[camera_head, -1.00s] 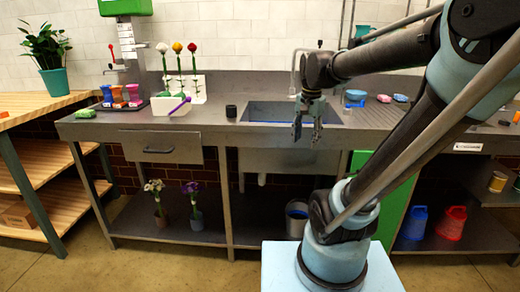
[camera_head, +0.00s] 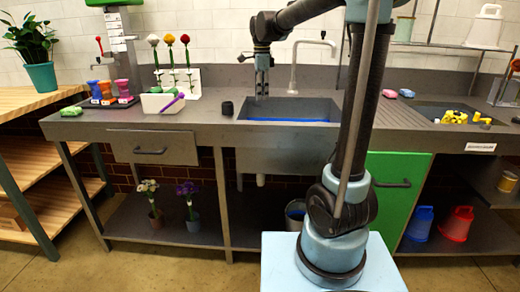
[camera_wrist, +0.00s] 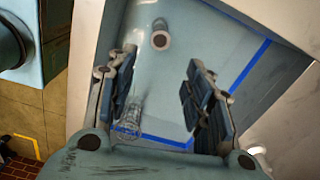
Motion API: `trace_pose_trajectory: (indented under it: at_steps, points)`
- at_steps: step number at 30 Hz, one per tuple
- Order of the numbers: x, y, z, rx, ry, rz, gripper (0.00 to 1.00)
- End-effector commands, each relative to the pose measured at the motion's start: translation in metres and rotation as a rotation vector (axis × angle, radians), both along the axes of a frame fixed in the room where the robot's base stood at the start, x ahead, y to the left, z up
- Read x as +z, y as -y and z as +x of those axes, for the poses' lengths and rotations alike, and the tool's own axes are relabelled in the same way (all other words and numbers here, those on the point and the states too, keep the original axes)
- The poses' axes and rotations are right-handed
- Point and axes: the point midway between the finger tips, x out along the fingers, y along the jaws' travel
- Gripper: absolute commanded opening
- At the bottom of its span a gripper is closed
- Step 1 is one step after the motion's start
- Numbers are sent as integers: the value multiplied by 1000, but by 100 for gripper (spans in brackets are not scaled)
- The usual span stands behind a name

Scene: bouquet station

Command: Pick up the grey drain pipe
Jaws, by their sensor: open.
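A short grey upright pipe with a dark round end (camera_wrist: 160,38) stands on the floor of the sink basin in the wrist view; it looks like the drain pipe. The sink (camera_head: 290,104) hides it in the head view. My gripper (camera_head: 262,92) points down over the left part of the sink. In the wrist view my gripper (camera_wrist: 165,105) is open and empty, with the pipe beyond the fingertips and apart from them. A clear, patterned glass-like thing (camera_wrist: 128,120) shows beside the left finger.
A faucet (camera_head: 296,62) rises behind the sink. A black cup (camera_head: 227,108) stands left of it, and a white planter (camera_head: 160,104) farther left. A second basin (camera_head: 462,114) with yellow pieces is at the right. The counter right of the sink is mostly clear.

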Motion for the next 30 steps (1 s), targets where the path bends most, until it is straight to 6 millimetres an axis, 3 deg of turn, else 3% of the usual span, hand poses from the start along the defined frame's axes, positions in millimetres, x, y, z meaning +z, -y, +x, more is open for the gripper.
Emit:
trace_pose_trajectory:
  at_steps: [5,21,30]
  points:
    - [-16,-10,-1,6,-1,0,47]
    - [-104,-16,-4,16,-1,0,47]
    - [-124,-16,-4,16,-1,0,47]
